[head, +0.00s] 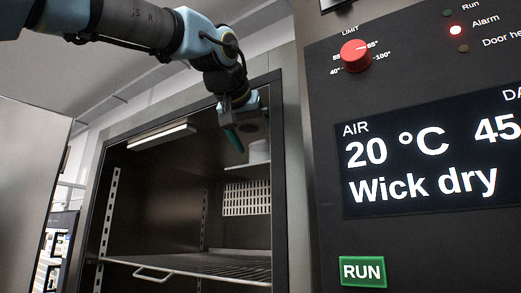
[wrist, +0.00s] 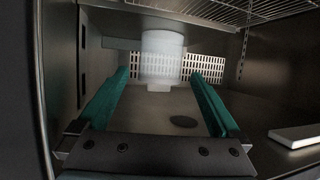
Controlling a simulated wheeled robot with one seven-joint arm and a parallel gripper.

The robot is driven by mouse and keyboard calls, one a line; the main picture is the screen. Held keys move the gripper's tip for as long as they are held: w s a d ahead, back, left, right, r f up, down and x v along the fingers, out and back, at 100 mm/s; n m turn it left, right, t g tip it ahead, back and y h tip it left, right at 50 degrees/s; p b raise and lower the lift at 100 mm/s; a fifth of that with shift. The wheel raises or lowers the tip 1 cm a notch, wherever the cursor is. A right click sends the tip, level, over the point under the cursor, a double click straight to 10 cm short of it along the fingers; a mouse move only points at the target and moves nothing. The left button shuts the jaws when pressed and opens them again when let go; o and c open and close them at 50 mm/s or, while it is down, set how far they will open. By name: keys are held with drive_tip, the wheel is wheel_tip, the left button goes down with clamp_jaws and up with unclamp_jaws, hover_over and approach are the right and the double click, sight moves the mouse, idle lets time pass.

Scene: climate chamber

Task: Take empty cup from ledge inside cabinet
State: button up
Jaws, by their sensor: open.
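A white, slightly translucent cup (wrist: 162,52) stands on a narrow ledge (wrist: 115,43) inside the cabinet. The wrist view is upside down, so the cup hangs below the ledge there. A small pale block shows at the cup's far end from the ledge. In the head view the cup (head: 260,153) is on the ledge (head: 262,168) at the upper right of the opening. My gripper (wrist: 160,76) is open and empty, with its two green fingers either side of the cup in the picture and gaps on both sides. The gripper (head: 237,145) reaches in from above in the head view. The cup's inside is hidden.
A wire shelf (head: 200,265) lies low in the cabinet. A perforated panel (head: 247,198) is on the back wall below the ledge. A light strip (head: 162,137) is on the ceiling. The control panel (head: 420,120) stands right of the opening, and it reads "Wick dry".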

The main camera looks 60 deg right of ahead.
sight(264, 153)
drive_tip(key=p+x, duration=0.1)
drive_tip(key=x, duration=0.1)
drive_tip(key=p+x, duration=0.1)
drive_tip(key=x, duration=0.1)
drive_tip(key=shift+d, duration=0.45)
drive_tip(key=shift+w+d+f, duration=0.2)
drive_tip(key=shift+d+f, duration=0.05)
drive_tip(key=shift+d, duration=0.15)
drive_tip(key=c, duration=1.5)
drive_tip(key=shift+r, duration=0.25)
